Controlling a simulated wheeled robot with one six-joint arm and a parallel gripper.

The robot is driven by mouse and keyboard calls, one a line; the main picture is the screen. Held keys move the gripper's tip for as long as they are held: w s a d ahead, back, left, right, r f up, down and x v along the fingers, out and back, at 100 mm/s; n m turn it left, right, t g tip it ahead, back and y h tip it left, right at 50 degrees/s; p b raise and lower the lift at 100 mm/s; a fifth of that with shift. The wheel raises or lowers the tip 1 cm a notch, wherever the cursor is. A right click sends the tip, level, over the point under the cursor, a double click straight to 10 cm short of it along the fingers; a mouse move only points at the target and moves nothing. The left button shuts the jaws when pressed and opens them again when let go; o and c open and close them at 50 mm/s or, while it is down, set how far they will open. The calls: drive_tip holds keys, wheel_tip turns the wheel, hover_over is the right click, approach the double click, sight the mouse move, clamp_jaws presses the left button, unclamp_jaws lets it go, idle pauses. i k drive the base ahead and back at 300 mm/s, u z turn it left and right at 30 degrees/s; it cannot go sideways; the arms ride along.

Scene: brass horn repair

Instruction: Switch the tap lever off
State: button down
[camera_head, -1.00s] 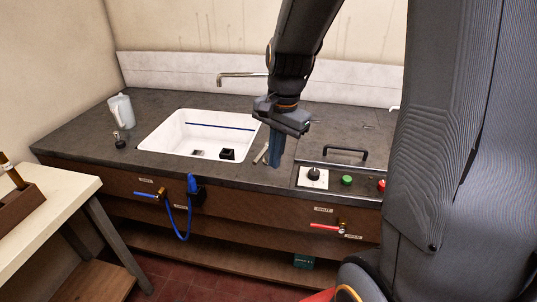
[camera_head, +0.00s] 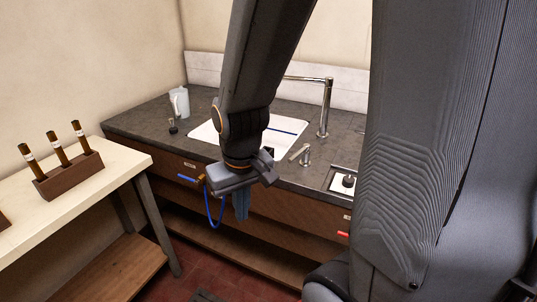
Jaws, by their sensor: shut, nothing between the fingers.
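The chrome tap lever (camera_head: 302,152) stands on the dark counter at the right front of the white sink (camera_head: 205,133). The tall chrome tap spout (camera_head: 326,108) rises behind it and reaches left over the sink. My gripper (camera_head: 240,207) is shut and empty, pointing down. It appears in front of the counter's front edge, left of and lower in the picture than the lever, and apart from it. My arm hides part of the sink and the end of the spout.
A blue-handled valve (camera_head: 188,178) with a blue hose (camera_head: 215,216) sits on the wooden front beside my gripper. A red-handled valve (camera_head: 343,234) is at the right. A jug (camera_head: 180,102) stands on the counter (camera_head: 145,117). A pale bench (camera_head: 95,190) holds a wooden rack (camera_head: 70,176) at left.

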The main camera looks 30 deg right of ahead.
sight(307, 147)
drive_tip(key=u, duration=0.15)
drive_tip(key=k, duration=0.6)
drive_tip(key=z, duration=0.8)
drive_tip(key=i, duration=0.55)
drive_tip(key=z, duration=0.05)
